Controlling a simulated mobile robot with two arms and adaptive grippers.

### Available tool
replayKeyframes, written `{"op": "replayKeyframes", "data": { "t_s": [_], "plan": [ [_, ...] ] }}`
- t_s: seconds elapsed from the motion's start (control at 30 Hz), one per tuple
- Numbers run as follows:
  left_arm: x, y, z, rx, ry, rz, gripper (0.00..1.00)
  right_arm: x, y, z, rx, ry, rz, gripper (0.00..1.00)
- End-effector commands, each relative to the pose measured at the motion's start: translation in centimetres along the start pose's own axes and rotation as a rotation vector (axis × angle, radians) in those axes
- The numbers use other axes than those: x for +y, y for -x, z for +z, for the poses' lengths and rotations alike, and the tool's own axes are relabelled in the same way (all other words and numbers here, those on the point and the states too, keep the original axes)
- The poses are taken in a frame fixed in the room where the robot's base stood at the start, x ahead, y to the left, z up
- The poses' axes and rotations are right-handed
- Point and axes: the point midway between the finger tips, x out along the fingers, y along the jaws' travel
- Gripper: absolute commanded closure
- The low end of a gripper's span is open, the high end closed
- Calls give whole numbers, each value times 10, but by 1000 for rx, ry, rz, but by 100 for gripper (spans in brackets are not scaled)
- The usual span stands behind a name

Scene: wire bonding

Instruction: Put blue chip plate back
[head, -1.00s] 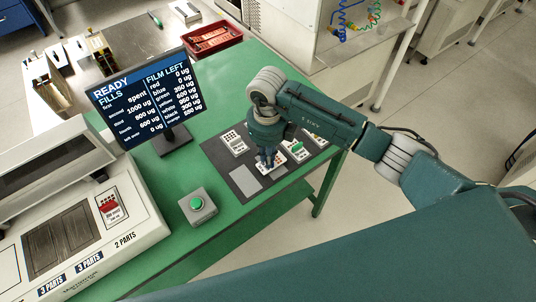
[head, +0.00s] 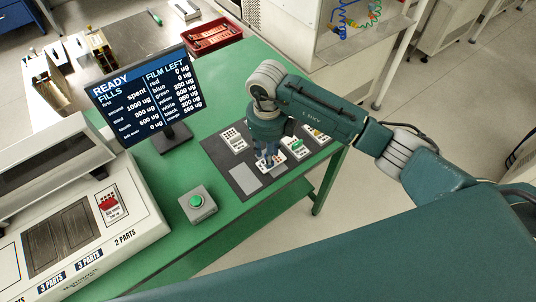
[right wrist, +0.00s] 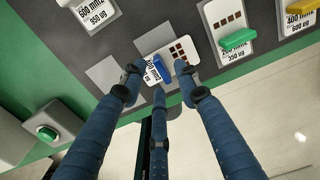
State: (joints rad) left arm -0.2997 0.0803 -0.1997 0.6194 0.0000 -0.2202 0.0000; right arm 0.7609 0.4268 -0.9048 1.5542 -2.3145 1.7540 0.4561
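The blue chip plate (right wrist: 182,52) is a white card with dark brown squares, printed text and a blue grip bar (right wrist: 162,68). It lies on the dark mat, partly over a light grey patch (right wrist: 152,38) that shows past its upper-left edge, and sits slightly askew. In the head view the plate (head: 272,168) is partly hidden by my right gripper (head: 268,155). That gripper (right wrist: 159,76) is open, its three blue fingers spread around the blue bar, with no clear grip on it. My left gripper is not in view.
A plate with a green bar (right wrist: 238,38) and one with a yellow bar (right wrist: 300,18) lie to the right. Another plate (head: 233,140) lies behind. A bare grey patch (head: 245,178) is at the left. A green button box (head: 197,204) and screen (head: 150,95) stand further left.

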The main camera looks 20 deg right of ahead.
Motion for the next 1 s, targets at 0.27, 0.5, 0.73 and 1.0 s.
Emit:
{"op": "replayKeyframes", "data": {
  "t_s": [0.27,0.5,0.73,1.0],
  "plan": [
    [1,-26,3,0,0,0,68,-1,57,2,-8,2,-2,68],
    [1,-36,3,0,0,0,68,0,97,1,-3,1,-1,68],
    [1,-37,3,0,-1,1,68,0,108,0,0,0,0,68],
    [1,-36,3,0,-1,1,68,0,108,0,0,0,0,68]
  ]
}}
